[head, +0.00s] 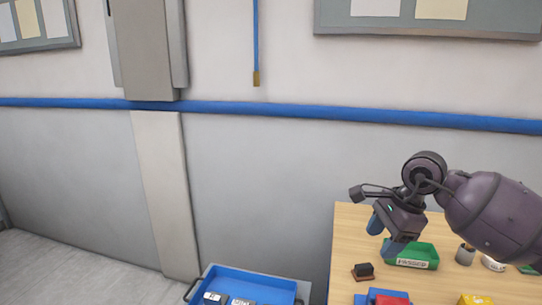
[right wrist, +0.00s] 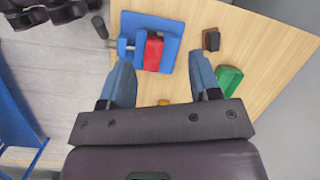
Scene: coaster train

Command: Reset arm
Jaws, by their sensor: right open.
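My right gripper (head: 384,236) hangs over the left part of the wooden table (head: 345,240), its two blue fingers spread apart with nothing between them. The arm comes in from the right edge. In the right wrist view the open fingers (right wrist: 162,78) point towards a blue fixture (right wrist: 172,28) holding a red block (right wrist: 154,52). I do not see my left gripper in the head view.
A brown stamp-like block (head: 364,272), a grey cup (head: 465,255), a white roll (head: 493,263) and a yellow piece (head: 475,300) are on the table. A blue tray (head: 262,278) with small items is left of it.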

